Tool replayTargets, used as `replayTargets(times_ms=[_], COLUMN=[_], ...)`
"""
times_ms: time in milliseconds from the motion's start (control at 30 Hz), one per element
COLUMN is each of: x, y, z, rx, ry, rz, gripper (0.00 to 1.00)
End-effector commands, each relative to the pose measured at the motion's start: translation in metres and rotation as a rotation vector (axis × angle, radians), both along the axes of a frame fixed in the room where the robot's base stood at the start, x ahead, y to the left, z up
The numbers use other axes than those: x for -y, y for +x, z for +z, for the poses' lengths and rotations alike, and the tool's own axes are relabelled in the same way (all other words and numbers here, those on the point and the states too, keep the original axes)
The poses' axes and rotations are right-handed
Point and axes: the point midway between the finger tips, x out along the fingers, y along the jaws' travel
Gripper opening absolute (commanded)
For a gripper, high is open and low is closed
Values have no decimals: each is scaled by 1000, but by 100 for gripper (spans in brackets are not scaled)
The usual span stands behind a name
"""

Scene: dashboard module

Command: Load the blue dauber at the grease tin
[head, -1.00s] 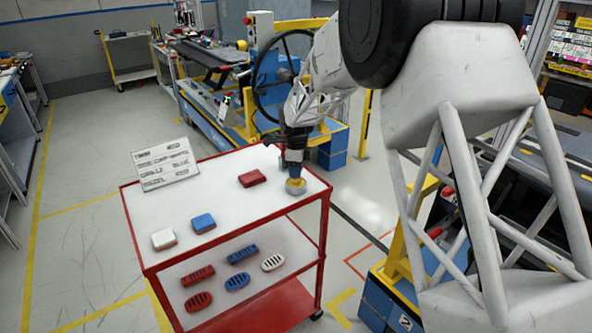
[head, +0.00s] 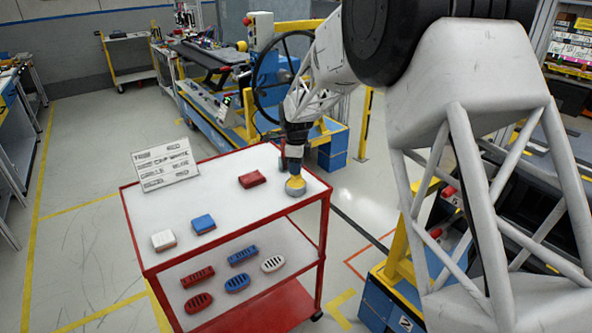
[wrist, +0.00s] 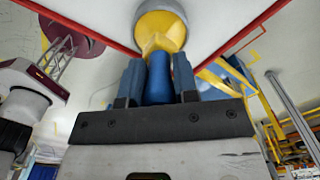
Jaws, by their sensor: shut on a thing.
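My gripper (wrist: 158,82) is shut on the blue handle of the dauber (wrist: 158,76), which stands between the two blue fingers in the wrist view. The dauber's flared yellow end (wrist: 154,44) points at the grease tin (wrist: 140,10), a round grey tin with a yellow top. The dauber's end overlaps the yellow in the picture; I cannot tell whether they touch. In the head view my gripper (head: 295,160) is directly above the grease tin (head: 297,192) at the right corner of the cart top.
The red-framed cart (head: 180,265) has a white top. A red block (head: 252,179), a blue block (head: 203,224), a white block (head: 164,240) and a lettered card (head: 166,165) are on it. Several vented parts lie on the lower shelf. The middle of the top is clear.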

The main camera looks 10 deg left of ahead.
Motion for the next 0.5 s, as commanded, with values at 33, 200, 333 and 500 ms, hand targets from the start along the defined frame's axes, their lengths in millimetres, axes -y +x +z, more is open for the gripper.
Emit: replayTargets(times_ms=[33, 200, 333, 500], x=[0, 0, 0, 0], y=[0, 0, 0, 0], z=[4, 14, 21, 30], rx=[1, 2, 2, 1], ry=[0, 1, 1, 0], rz=[0, 0, 0, 0], gripper=[4, 4, 4, 4])
